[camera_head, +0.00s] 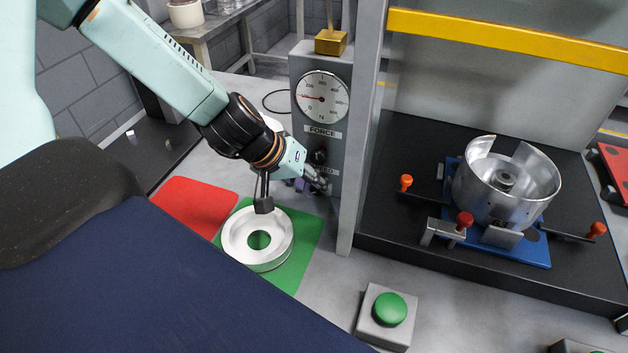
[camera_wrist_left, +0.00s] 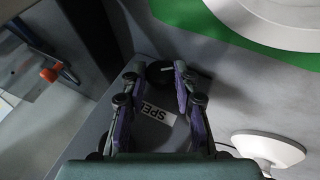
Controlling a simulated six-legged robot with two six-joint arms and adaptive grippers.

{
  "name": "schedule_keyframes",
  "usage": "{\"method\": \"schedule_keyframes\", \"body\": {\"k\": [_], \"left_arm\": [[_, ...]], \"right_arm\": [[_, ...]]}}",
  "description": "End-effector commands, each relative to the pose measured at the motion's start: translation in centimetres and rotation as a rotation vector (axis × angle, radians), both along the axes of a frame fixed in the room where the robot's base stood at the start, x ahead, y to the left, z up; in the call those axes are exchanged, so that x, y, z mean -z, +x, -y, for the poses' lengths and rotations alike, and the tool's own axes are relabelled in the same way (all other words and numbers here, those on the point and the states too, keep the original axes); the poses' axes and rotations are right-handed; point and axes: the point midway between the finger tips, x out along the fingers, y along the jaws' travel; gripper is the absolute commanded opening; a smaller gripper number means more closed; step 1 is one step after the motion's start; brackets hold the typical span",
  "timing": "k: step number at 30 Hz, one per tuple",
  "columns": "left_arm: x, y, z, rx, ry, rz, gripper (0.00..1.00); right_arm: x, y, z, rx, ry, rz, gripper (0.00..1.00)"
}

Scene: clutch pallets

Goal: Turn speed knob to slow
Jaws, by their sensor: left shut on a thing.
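The grey control column carries a FORCE label (camera_head: 322,132) with a dark knob (camera_head: 319,156) below it, then a partly covered SPEED label (camera_head: 325,171). My left gripper (camera_head: 321,184) is at the column just below the SPEED label. In the left wrist view, the dark round speed knob (camera_wrist_left: 160,73) sits between the tips of my left gripper (camera_wrist_left: 156,76), with the upside-down SPEED label (camera_wrist_left: 155,112) partly visible. The gripper is shut on the knob. Its pointer marking is too small to read. In the head view the gripper hides the knob. My right gripper is not in view.
A white dial (camera_head: 322,97) tops the column. Below lie a silver ring (camera_head: 279,254) on a green mat (camera_head: 308,240) and a red mat (camera_head: 196,203). A green button (camera_head: 390,308) stands in front. A metal housing (camera_head: 480,195) sits on a blue pallet (camera_head: 532,254) at right.

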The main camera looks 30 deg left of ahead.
Motion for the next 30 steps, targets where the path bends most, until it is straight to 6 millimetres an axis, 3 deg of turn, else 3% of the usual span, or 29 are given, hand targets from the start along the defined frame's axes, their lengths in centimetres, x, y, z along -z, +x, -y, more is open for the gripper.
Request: {"method": "schedule_keyframes", "body": {"k": [12, 30], "left_arm": [[0.12, -0.06, -0.19, -0.002, -0.133, 0.031, 0.00], [0.17, -0.10, -0.17, 0.000, -0.156, 0.035, 0.00]], "right_arm": [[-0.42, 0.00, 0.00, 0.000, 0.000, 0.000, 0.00], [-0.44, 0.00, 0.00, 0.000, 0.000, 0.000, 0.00]]}}
